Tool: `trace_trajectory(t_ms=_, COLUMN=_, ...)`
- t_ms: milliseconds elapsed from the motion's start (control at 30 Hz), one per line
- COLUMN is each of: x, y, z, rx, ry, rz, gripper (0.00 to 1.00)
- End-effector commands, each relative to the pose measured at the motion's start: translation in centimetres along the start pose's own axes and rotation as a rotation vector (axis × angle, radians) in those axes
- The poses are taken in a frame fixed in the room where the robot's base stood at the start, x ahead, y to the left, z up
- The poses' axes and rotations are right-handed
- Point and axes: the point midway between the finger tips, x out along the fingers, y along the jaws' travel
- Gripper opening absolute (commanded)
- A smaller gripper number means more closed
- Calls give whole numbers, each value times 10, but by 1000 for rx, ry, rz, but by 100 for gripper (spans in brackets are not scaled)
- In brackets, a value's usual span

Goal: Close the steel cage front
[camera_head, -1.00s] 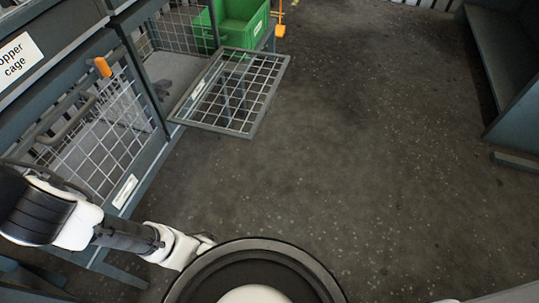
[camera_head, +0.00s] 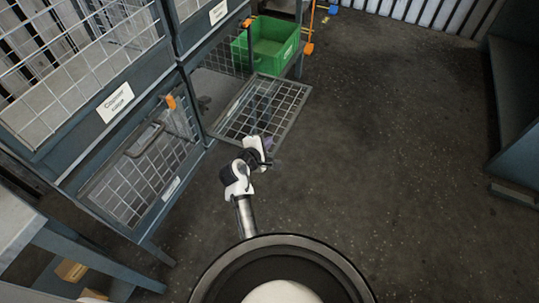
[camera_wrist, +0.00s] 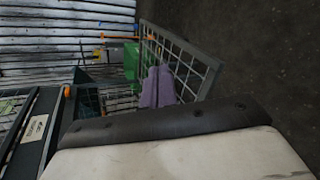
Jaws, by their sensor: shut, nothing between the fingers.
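The open cage front is a grey-framed wire mesh panel (camera_head: 262,108) that juts out from the lower cage at centre left. Its label is too small to read, so I cannot confirm it is the steel one. It also shows in the wrist view as a tilted mesh panel (camera_wrist: 185,62). My gripper (camera_head: 268,146) is at the panel's near edge in the head view; whether it touches is unclear. In the wrist view its purple fingers (camera_wrist: 158,84) are together and empty, in front of the mesh.
A closed mesh front with an orange-tipped latch (camera_head: 170,102) is left of the open one. A cage labelled copper (camera_head: 115,102) is above it. A green crate (camera_head: 270,45) sits behind the open front. Floor to the right is clear up to a blue-grey unit (camera_head: 515,110).

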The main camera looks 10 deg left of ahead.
Motion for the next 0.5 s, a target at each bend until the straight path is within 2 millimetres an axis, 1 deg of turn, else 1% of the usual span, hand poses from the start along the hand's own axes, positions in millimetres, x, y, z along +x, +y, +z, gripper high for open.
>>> trace_trajectory(t_ms=33, x=-4, y=-39, z=-18, rx=-238, ry=-10, rz=-9, gripper=0)
trace_trajectory(t_ms=100, x=-10, y=-77, z=-33, rx=-540, ry=-27, rz=4, gripper=0)
trace_trajectory(t_ms=200, x=-19, y=-118, z=-46, rx=-880, ry=-43, rz=32, gripper=0)
trace_trajectory(t_ms=300, x=-26, y=-143, z=-53, rx=-1097, ry=-55, rz=57, gripper=0)
trace_trajectory(t_ms=333, x=-27, y=-147, z=-54, rx=-1137, ry=-58, rz=63, gripper=0)
trace_trajectory(t_ms=400, x=-27, y=-152, z=-56, rx=-1196, ry=-62, rz=71, gripper=0)
trace_trajectory(t_ms=500, x=-20, y=-153, z=-56, rx=-1216, ry=-66, rz=74, gripper=0)
